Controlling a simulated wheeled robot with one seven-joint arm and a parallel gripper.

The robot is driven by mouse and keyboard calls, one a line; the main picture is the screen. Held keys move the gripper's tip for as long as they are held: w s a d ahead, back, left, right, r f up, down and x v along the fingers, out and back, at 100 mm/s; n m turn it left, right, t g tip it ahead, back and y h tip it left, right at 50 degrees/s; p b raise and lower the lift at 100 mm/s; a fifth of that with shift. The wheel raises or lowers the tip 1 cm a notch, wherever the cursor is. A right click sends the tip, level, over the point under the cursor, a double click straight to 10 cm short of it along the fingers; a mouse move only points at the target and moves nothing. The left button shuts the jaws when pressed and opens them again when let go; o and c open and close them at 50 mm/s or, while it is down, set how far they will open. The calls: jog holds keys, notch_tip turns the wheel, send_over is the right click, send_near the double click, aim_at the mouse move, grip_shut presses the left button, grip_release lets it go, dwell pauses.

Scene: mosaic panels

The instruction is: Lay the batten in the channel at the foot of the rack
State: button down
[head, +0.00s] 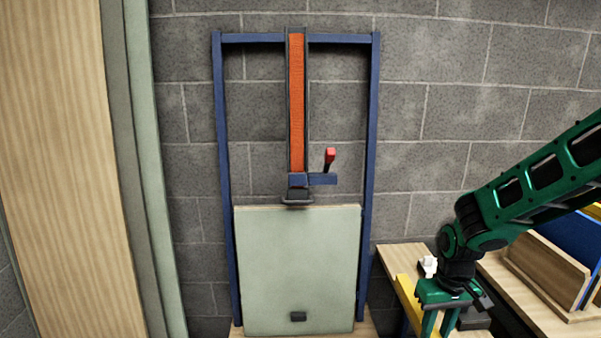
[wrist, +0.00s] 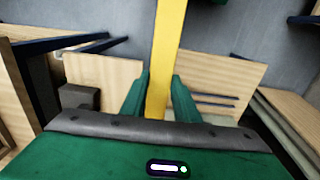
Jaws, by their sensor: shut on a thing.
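The batten is a yellow bar (head: 407,305). My gripper (head: 441,322) is shut on it at the lower right of the head view, over the wooden bench. In the wrist view the batten (wrist: 169,45) runs from between the green fingers (wrist: 158,95) up to the top edge; its far end is out of view. The rack is a blue upright frame (head: 222,150) against the block wall. A pale green panel (head: 298,265) stands inside it, on a tan ledge. I cannot make out the channel at the rack's foot.
A clamp with a red handle (head: 330,160) sits on the rack's orange-faced centre post (head: 296,100), just above the panel. Tall boards (head: 70,160) stand at the left. The bench (head: 402,254) at right holds a small white object (head: 429,266) and wooden and blue boards (head: 545,268).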

aim_at(407, 307)
jog(key=w, duration=0.1)
jog(key=w+f, duration=0.1)
jog(key=w, duration=0.1)
jog(key=shift+w+a+f, duration=0.2)
jog(key=shift+a+f, duration=0.05)
jog(key=shift+f, duration=0.05)
jog(key=shift+w+f, duration=0.1)
jog(key=shift+w, duration=0.25)
jog(key=shift+m, duration=0.3)
jog(key=w+f, duration=0.2)
jog(key=w+a+f, duration=0.1)
jog(key=w+f, duration=0.1)
jog(key=w, duration=0.1)
jog(key=w+f, duration=0.1)
jog(key=w, duration=0.2)
jog(key=shift+a+f, duration=0.3)
jog(key=shift+f, duration=0.1)
jog(key=shift+w+a+f, duration=0.1)
jog(key=shift+w+f, duration=0.4)
jog(key=shift+a, duration=0.1)
